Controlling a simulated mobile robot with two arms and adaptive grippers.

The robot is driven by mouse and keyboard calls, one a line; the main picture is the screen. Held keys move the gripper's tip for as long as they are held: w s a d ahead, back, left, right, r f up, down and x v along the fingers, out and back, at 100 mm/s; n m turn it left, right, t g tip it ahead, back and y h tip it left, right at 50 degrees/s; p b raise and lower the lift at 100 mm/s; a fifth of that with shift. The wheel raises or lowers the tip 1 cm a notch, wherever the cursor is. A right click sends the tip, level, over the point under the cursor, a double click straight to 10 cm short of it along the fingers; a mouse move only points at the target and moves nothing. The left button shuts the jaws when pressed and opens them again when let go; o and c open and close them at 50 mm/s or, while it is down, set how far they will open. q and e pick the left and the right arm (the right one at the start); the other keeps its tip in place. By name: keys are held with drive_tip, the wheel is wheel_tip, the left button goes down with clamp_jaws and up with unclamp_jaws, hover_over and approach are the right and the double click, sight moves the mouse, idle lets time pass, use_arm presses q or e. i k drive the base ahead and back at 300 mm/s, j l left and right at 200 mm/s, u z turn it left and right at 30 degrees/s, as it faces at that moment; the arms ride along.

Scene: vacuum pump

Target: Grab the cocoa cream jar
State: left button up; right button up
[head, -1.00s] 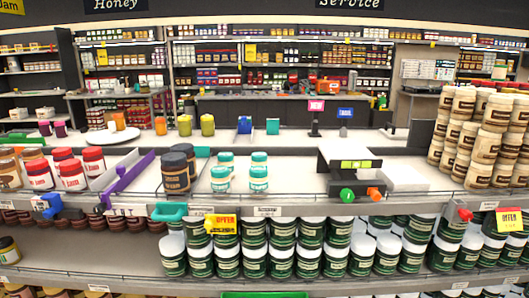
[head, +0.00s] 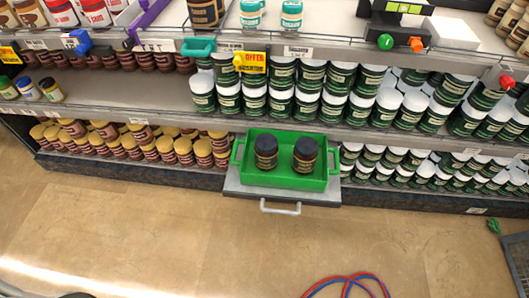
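Two dark jars with black lids and brownish labels stand upright in a green tray: a left dark jar (head: 266,153) and a right dark jar (head: 305,155). The green tray (head: 292,181) has side handles and rests on a grey pull-out drawer (head: 245,190) at the lowest shelf. A larger brown jar (head: 205,12) shows at the top edge on the upper shelf. The labels are too small to read, so I cannot tell which jar is cocoa cream. Neither of my grippers is in view.
The drawer's handle (head: 280,208) juts over the open tan floor (head: 200,245). Yellow-lidded jars (head: 130,150) and green jars with white lids (head: 375,160) fill the lowest shelf on either side. Red and blue hoses (head: 350,282) lie at the bottom.

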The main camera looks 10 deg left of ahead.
sight(266, 147)
drive_tip(key=i+j, duration=0.1)
drive_tip(key=j, duration=0.25)
drive_tip(key=i+j, duration=0.15)
drive_tip(key=j, duration=0.15)
drive_tip(key=i+j, duration=0.1)
drive_tip(key=j, duration=0.25)
drive_tip(key=i+j, duration=0.1)
drive_tip(key=j, duration=0.2)
drive_tip(key=z, duration=0.05)
